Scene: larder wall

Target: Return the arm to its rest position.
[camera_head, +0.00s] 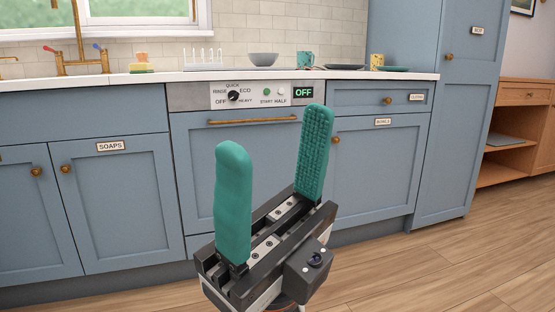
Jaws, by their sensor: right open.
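My right gripper (273,165) stands upright in the middle of the view, in front of the dishwasher. Its two teal fingers are wide apart with nothing between them. The fingers cover part of the dishwasher front (190,165) and touch nothing that I can see. My left gripper does not show.
The blue cabinets (105,220) and the white counter (130,77) run behind the gripper. A grey bowl (263,59), a teal mug (304,60) and a yellow cup (376,61) stand on the counter. A tall cupboard (455,130) is at the right. The wooden floor (430,270) is clear.

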